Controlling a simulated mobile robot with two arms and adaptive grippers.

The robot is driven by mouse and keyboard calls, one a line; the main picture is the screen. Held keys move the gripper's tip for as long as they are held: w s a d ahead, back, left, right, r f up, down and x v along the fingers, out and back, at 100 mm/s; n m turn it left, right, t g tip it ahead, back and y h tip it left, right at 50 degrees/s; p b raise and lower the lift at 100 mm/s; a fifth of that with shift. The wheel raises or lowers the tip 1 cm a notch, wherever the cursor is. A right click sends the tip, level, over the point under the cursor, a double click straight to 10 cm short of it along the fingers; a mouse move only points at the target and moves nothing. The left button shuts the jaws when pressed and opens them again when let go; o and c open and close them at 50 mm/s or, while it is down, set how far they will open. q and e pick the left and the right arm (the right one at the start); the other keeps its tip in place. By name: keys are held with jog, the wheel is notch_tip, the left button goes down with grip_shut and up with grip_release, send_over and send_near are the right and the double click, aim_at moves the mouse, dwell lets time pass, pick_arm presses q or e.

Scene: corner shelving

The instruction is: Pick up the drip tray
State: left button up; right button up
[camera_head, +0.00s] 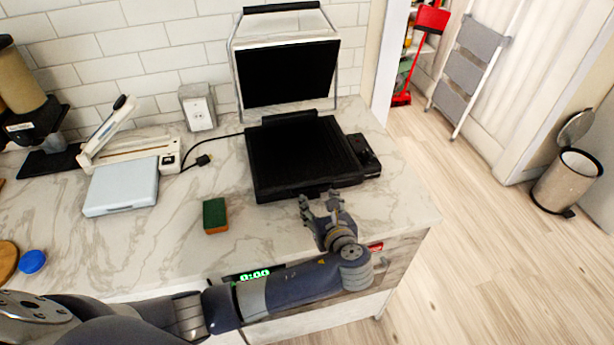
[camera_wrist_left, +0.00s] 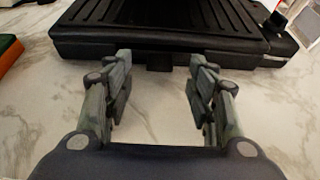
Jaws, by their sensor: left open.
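An open black electric grill (camera_head: 300,155) stands on the marble counter with its lid raised. A small black tab (camera_wrist_left: 159,62), which looks like the handle of the drip tray, sticks out low at the middle of the grill's front side. The rest of the tray is inside the grill and hidden. My left gripper (camera_head: 320,202) is just in front of the grill's front edge. In the left wrist view the gripper (camera_wrist_left: 162,70) is open and empty, its fingers on either side of the tab, which is ahead between the tips. My right gripper is not in view.
A green and orange sponge (camera_head: 215,216) lies left of the grill.

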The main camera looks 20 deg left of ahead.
aim_at(312, 192)
pick_arm(q)
jog(key=x, duration=0.3)
jog(key=shift+w+a+r+p, duration=0.1)
jog(key=shift+w+a+p, duration=0.1)
jog(key=shift+p, duration=0.15)
jog(key=shift+w+a, duration=0.15)
jog(key=shift+w, duration=0.1)
jog(key=shift+s, duration=0.1)
grip_shut()
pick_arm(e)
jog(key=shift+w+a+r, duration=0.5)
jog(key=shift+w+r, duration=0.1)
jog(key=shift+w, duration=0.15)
